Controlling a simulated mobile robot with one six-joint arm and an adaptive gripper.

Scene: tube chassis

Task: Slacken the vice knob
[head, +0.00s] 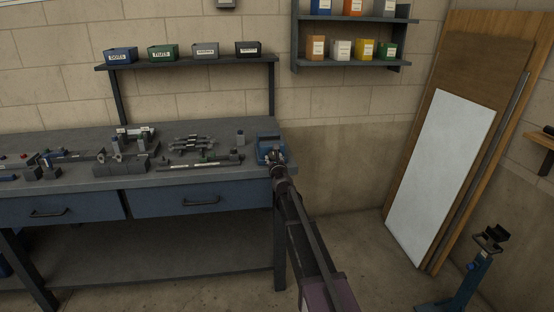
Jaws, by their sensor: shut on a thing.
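A blue vice (268,141) stands at the right end of the grey workbench. My gripper (276,156) is at the front of the vice, at the end of my arm reaching in from below. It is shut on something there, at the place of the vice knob. The knob itself is hidden behind the gripper and too small to make out. The gripper and arm also cover the lower front of the vice.
The workbench (225,131) carries a row of metal fixtures (190,143) and dark blocks (120,167) left of the vice. A shelf with labelled bins (205,50) hangs above. A blue stand (472,280) and leaning boards (445,170) are at right. Floor between is clear.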

